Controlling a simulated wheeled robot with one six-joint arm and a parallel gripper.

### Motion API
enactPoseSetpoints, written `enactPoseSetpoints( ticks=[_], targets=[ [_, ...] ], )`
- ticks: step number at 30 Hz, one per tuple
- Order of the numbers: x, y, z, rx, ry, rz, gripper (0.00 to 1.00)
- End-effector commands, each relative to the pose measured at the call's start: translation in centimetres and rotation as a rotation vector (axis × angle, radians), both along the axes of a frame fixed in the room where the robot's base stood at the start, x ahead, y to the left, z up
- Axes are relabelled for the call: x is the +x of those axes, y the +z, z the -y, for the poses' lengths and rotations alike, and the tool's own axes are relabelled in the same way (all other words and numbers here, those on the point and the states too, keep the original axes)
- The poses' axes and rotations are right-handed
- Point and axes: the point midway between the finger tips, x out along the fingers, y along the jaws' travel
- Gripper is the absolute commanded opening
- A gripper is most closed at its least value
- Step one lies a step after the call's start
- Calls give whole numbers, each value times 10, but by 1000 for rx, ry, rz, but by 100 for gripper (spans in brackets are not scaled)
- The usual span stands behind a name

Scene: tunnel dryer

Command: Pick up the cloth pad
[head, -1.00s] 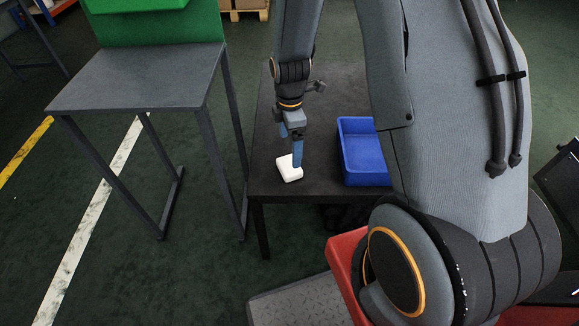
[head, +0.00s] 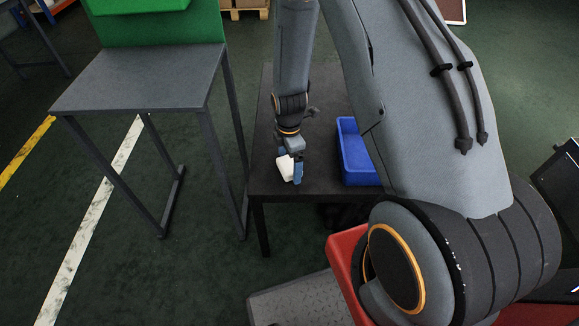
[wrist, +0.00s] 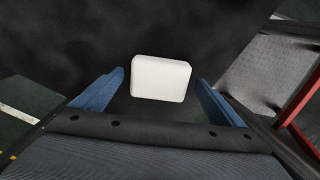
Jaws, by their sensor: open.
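The white cloth pad (head: 285,167) lies on the dark table (head: 264,130), near its front left part. In the wrist view the pad (wrist: 161,78) lies flat between the lines of my two blue fingers, with a gap on each side. My gripper (head: 291,172) points down at the pad and is open; it also shows in the wrist view (wrist: 160,88). In the head view the gripper partly hides the pad. I cannot tell how far the fingertips are above the tabletop.
A blue bin (head: 355,150) stands on the table just right of my gripper. A grey-topped stand (head: 140,80) with a green panel (head: 160,27) is to the left, with a gap of floor between. The tabletop behind the pad looks clear.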

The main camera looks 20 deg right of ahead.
Motion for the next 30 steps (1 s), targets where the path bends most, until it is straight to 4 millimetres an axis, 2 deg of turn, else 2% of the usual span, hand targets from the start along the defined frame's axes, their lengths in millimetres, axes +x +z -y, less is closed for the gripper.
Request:
enactPoseSetpoints(
  ticks=[7, 14, 17, 25, 30],
  targets=[
    [0, -1, 0, 0, 0, 1, 90],
    [0, -1, 0, 0, 0, 1, 52],
    [1, -1, 0, 0, 0, 1, 44],
    [1, 3, 0, 0, 0, 2, 44],
    [2, 17, 0, 0, 0, 5, 44]
  ],
)
